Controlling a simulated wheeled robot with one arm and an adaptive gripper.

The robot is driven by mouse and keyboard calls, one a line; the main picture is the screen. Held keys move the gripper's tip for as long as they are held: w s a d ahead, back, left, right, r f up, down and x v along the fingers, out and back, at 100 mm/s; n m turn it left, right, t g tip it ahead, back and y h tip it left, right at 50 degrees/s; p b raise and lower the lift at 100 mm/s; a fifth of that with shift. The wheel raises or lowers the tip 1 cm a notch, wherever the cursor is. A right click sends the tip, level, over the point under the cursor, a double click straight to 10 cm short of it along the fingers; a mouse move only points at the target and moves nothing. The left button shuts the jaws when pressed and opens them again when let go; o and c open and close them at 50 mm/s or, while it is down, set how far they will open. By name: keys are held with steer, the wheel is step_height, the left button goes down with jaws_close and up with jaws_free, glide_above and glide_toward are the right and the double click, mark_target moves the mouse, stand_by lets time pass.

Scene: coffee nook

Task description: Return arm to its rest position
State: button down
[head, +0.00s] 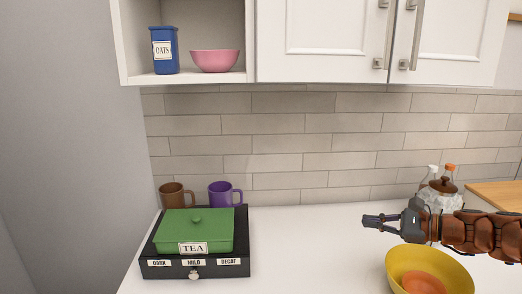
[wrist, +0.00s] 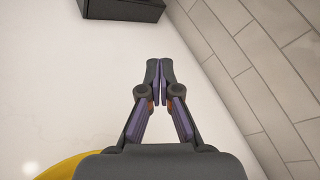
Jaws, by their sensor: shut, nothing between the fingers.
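My gripper (head: 366,221) is at the right of the head view, above the white counter (head: 300,260), with its fingers pointing left. In the wrist view its fingertips (wrist: 160,68) meet, and it is shut and empty. My arm reaches in from the right edge of the head view, over the back part of a yellow bowl (head: 456,268). The bowl also shows as a yellow edge at the bottom left of the wrist view (wrist: 58,169).
A black drawer box (head: 240,262) holds a green TEA box (head: 218,228) at left; brown (head: 172,195) and purple mugs (head: 222,195) stand behind. Orange content (head: 423,284) sits in the bowl. Bottles and a jar (head: 440,186) are behind my arm. Cabinets (head: 330,35) hang above. Mid-counter is clear.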

steer(key=s+a+f+n+g+h, duration=0.1)
steer(key=s+a+f+n+g, duration=0.1)
steer(key=s+a+n+g, duration=0.5)
steer(key=s+a+f+n+g+h, duration=0.15)
steer(key=s+a+n, duration=0.25)
steer(key=s+a, duration=0.7)
steer(key=s+d+f+n+g+h, duration=0.1)
steer(key=s+f+n+h, duration=0.2)
steer(key=s, duration=0.6)
steer(key=s+d+f+n+g+h, duration=0.2)
steer(key=s+f+n+h, duration=0.2)
steer(key=s, duration=0.4)
steer(key=shift+s+d+n+h, duration=0.15)
steer(key=shift+s+n+h, duration=0.2)
steer(key=shift+n+h, duration=0.65)
steer(key=shift+d+m, duration=0.1)
steer(key=shift+m, duration=0.2)
